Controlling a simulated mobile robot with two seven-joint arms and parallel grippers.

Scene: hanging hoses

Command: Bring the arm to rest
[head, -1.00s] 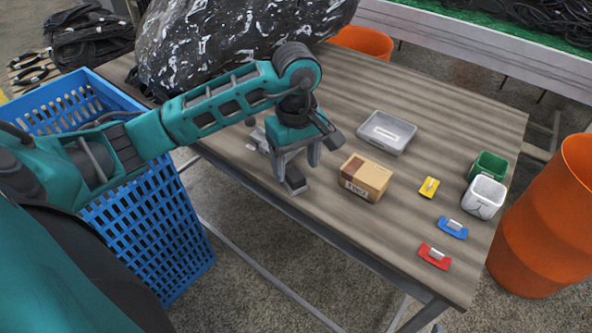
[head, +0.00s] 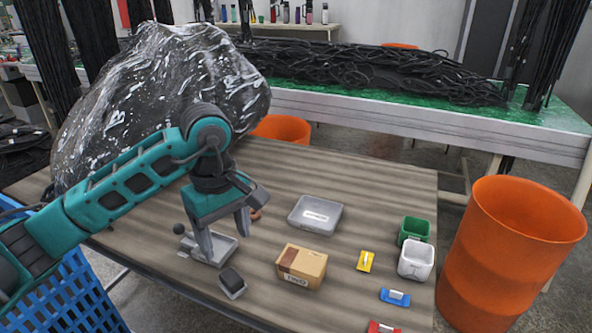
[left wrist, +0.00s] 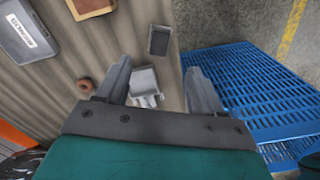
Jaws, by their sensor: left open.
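My left gripper (head: 222,232) is open, with nothing between its fingers, and points down over the left part of the wooden table (head: 385,190). It is left of the cardboard box (head: 302,266) and looks to be above a small grey metal fixture (head: 216,250). In the left wrist view both fingers (left wrist: 160,80) are spread apart, with the fixture (left wrist: 146,82) seen between them. My right gripper is in neither view.
A blue basket (head: 70,295) stands left of the table. A big wrapped bundle (head: 165,95) lies at the back left. A grey tray (head: 315,215), green bin (head: 413,230) and white bin (head: 416,260) stand right. An orange barrel (head: 510,255) is beyond the table's right edge.

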